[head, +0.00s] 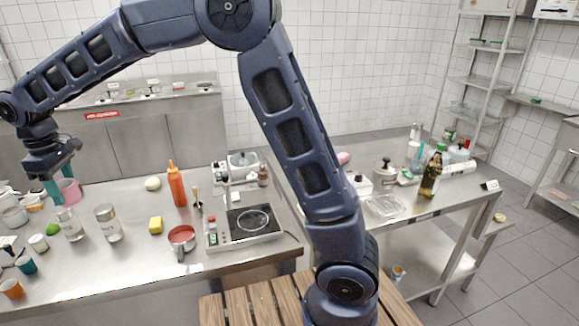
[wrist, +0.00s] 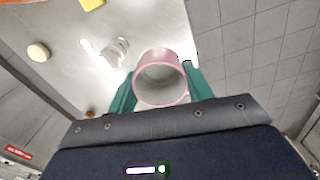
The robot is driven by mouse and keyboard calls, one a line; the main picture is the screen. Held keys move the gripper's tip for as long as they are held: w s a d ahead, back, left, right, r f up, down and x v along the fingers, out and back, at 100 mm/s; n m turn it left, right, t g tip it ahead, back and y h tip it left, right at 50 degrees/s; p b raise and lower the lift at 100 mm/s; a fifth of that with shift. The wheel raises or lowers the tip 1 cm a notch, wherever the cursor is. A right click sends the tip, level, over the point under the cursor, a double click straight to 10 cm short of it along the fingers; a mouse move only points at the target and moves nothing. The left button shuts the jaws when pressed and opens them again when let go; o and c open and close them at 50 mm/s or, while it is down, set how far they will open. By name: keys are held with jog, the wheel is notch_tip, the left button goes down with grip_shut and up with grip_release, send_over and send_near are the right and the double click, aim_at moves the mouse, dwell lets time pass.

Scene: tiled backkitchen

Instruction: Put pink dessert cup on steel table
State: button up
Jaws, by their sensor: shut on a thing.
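The pink dessert cup (head: 69,190) is at the left of the head view, over the back left part of the left steel table (head: 135,262). My gripper (head: 61,188) points down there, with its teal fingers on the cup. In the wrist view the cup (wrist: 160,54) sits between the two fingers of my gripper (wrist: 161,88), its open mouth toward the camera. My gripper is shut on it. I cannot tell whether the cup's base touches the table. Another steel table (head: 463,196) stands at the right.
The right table holds a green bottle (head: 432,173) and a clear container (head: 385,206). Its front right surface has some bare room.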

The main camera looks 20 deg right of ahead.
jog(key=w+d+m, duration=0.9)
jog(key=w+d, duration=1.8)
jog(key=w, duration=0.3)
jog(key=w+d+m, duration=0.3)
jog(key=w+d, duration=0.1)
jog(key=d, duration=0.9)
jog(key=w+d+m, duration=0.3)
jog(key=d, duration=1.1)
jog(key=w+d+m, duration=0.3)
jog(key=w+d, duration=0.1)
jog(key=d, duration=0.9)
jog(key=s+d+m, duration=0.3)
jog(key=s+d, duration=0.2)
jog(key=d, duration=0.8)
jog(key=s+d+m, duration=0.3)
jog(key=s+d, duration=0.2)
jog(key=d, duration=0.8)
jog(key=s+d+m, duration=0.2)
jog(key=s+d, duration=0.2)
jog(key=d, duration=0.9)
jog(key=s+d+m, duration=0.4)
jog(key=s+d, duration=0.8)
jog(key=s, duration=0.2)
jog(key=s+d+m, duration=0.4)
jog(key=s+d, duration=0.7)
jog(key=s, duration=0.4)
jog(key=f, duration=2.4)
jog(key=shift+s+d+f, duration=0.25)
jog(key=shift+f, duration=0.05)
jog(key=shift+f, duration=0.15)
